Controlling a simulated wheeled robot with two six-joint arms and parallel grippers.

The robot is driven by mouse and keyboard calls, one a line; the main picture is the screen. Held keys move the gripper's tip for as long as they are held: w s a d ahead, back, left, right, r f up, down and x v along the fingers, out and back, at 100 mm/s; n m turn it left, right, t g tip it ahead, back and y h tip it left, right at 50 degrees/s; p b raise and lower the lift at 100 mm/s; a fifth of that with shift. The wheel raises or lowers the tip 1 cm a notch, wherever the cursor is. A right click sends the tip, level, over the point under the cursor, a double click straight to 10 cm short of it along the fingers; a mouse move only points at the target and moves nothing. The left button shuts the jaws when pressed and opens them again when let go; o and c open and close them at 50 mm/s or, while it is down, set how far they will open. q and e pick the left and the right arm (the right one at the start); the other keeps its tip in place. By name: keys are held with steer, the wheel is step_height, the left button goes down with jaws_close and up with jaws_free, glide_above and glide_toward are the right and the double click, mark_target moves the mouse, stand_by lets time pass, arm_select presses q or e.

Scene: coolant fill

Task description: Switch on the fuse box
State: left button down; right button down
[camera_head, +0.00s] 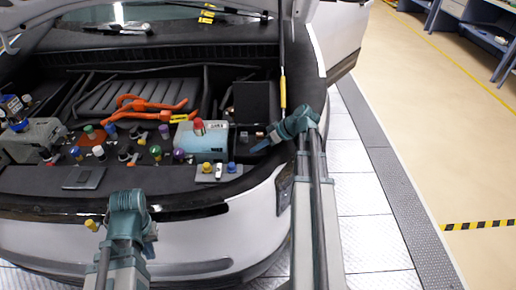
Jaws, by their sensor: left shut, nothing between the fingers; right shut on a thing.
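A small grey panel (218,173) with a yellow knob, a white piece and a blue knob sits at the front right edge of the engine bay. A black box (255,102) stands farther back on the right. I cannot tell for sure which is the fuse box. My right gripper (264,143) reaches over the bay's right edge, pointing left, just in front of the black box. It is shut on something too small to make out. My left gripper (127,202) is shut and empty at the car's front edge, left of the grey panel; its fingertips are hard to see.
A light blue reservoir with a red cap (203,138) stands behind the panel. Orange cables (150,105) and several coloured caps fill the bay. A flat dark plate (83,178) lies front left. The raised hood strut (283,85) stands near my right gripper. Open floor lies right.

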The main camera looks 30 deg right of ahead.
steer(key=c, duration=0.7)
jaws_free()
steer(key=shift+c, duration=0.2)
steer(key=p+v, duration=1)
steer(key=v, duration=0.3)
steer(key=shift+s+r, duration=0.2)
steer(key=shift+r, duration=0.1)
steer(key=shift+d, duration=0.15)
